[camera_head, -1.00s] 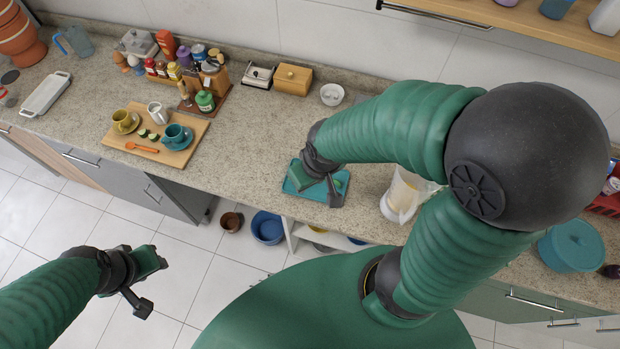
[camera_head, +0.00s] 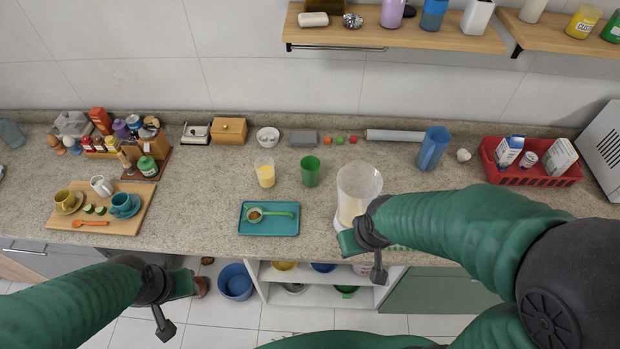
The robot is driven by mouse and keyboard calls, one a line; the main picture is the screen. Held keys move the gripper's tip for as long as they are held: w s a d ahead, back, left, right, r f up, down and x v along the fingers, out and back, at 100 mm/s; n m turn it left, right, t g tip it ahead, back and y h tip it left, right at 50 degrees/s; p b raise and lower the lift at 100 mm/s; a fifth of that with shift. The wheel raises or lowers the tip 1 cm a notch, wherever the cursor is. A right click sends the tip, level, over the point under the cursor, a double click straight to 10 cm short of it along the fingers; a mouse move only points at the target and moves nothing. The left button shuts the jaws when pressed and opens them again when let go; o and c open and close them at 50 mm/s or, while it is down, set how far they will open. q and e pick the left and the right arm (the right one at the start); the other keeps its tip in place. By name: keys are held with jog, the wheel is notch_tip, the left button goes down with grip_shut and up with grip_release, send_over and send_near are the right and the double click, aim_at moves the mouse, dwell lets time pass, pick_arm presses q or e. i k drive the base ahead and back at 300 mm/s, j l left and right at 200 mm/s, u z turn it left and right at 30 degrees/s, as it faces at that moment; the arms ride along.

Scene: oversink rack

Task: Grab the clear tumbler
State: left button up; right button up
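A clear tumbler (camera_head: 265,173) with something yellow inside stands upright on the counter, left of a green cup (camera_head: 310,172). My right gripper (camera_head: 364,258) is open, with its fingers apart. It is at the counter's front, in front of a large clear container (camera_head: 358,190) whose lower part it partly hides, and it is well right of the tumbler. My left gripper (camera_head: 175,304) is open and empty in front of the counter, low and left of the tumbler.
A teal tray (camera_head: 247,229) with a green-handled spoon lies in front of the tumbler. A wooden board (camera_head: 139,217) with cups is at the left. A blue pitcher (camera_head: 433,148) and red basket (camera_head: 533,179) stand to the right. A shelf (camera_head: 340,36) hangs above.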

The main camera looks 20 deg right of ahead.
aim_at(265, 165)
jog(key=z, duration=0.1)
jog(key=i+j, duration=0.25)
jog(key=j, duration=0.15)
jog(key=i+j, duration=0.25)
jog(key=j, duration=0.2)
jog(key=i+j, duration=0.2)
jog(key=j, duration=0.2)
jog(key=i+j, duration=0.25)
jog(key=j, duration=0.15)
